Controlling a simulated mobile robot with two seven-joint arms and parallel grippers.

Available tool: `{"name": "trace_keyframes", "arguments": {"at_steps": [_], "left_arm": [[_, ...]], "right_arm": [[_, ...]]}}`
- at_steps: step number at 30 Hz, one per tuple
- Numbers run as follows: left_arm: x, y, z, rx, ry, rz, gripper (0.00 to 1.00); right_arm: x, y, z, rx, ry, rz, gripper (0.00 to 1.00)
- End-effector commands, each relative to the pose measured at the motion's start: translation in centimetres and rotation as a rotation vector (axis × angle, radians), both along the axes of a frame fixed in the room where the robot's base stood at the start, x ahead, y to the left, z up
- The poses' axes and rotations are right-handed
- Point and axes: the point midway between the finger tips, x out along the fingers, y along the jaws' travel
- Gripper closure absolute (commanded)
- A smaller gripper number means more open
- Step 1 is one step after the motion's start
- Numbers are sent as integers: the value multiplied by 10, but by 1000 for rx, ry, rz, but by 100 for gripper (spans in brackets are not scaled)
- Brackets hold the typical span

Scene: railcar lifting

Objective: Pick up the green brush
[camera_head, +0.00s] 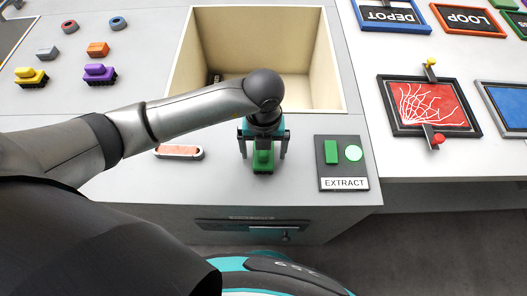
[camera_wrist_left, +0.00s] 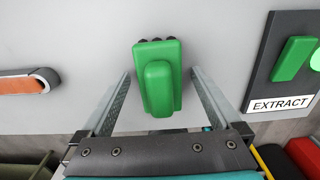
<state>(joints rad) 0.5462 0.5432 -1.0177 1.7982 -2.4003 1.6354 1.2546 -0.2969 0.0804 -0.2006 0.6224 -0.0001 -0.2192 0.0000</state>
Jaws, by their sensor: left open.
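The green brush (camera_head: 263,160) lies on the grey table in front of the open bin. It shows whole in the left wrist view (camera_wrist_left: 158,80), a green block with a raised grip and dark bits along its far edge. My left gripper (camera_head: 264,154) is open above the brush, its fingers pointing down. In the left wrist view the two fingers (camera_wrist_left: 160,80) stand to either side of the brush, with a gap on each side. My right gripper is not in view.
A deep cream-walled bin (camera_head: 337,60) is just behind the brush. The EXTRACT panel (camera_head: 343,184) with green buttons lies to its right, and an orange-and-grey slot piece (camera_head: 180,152) to its left. The front table edge is near.

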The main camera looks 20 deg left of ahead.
Motion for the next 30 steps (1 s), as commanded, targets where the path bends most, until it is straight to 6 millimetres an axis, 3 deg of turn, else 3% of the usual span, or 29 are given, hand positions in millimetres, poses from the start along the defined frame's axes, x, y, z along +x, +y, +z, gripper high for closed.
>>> {"name": "trace_keyframes", "arguments": {"at_steps": [3, 27, 30], "left_arm": [[0, 0, 0, 0, 0, 0, 4], [0, 0, 1, 0, 0, 1, 94], [0, 0, 1, -1, -1, 1, 100]], "right_arm": [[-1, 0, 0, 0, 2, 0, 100], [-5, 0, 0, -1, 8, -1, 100], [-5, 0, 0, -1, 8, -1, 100]]}}
